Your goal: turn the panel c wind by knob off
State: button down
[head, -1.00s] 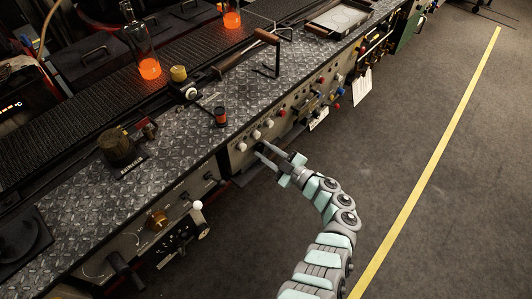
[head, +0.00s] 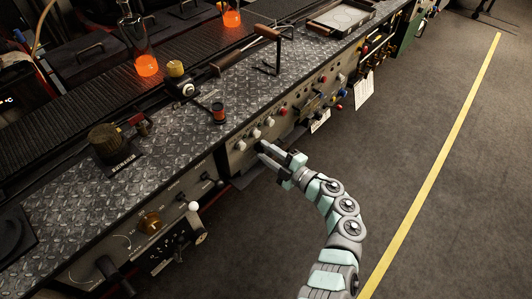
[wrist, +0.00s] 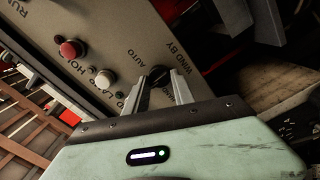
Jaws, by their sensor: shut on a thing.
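The wind by knob (wrist: 158,76) is a dark knob on the beige control panel (wrist: 120,40), below the printed words "WIND BY" and next to "AUTO" in the wrist view. My gripper (wrist: 160,90) reaches the panel with its two grey fingers on either side of the knob, shut on it. In the head view my gripper (head: 264,149) is at the front panel of the bench, near its lower left corner, and the knob is mostly hidden behind the fingers.
A red button (wrist: 70,49) and a white button (wrist: 105,79) sit left of the knob. A white-tipped lever (head: 193,207) projects at lower left. The floor at right is clear.

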dwell(0.3)
jog(key=c, duration=1.1)
grip_release()
jog(key=shift+o, duration=0.2)
jog(key=p+v, duration=0.3)
jog(key=v, duration=0.8)
jog(key=shift+w+a, duration=0.1)
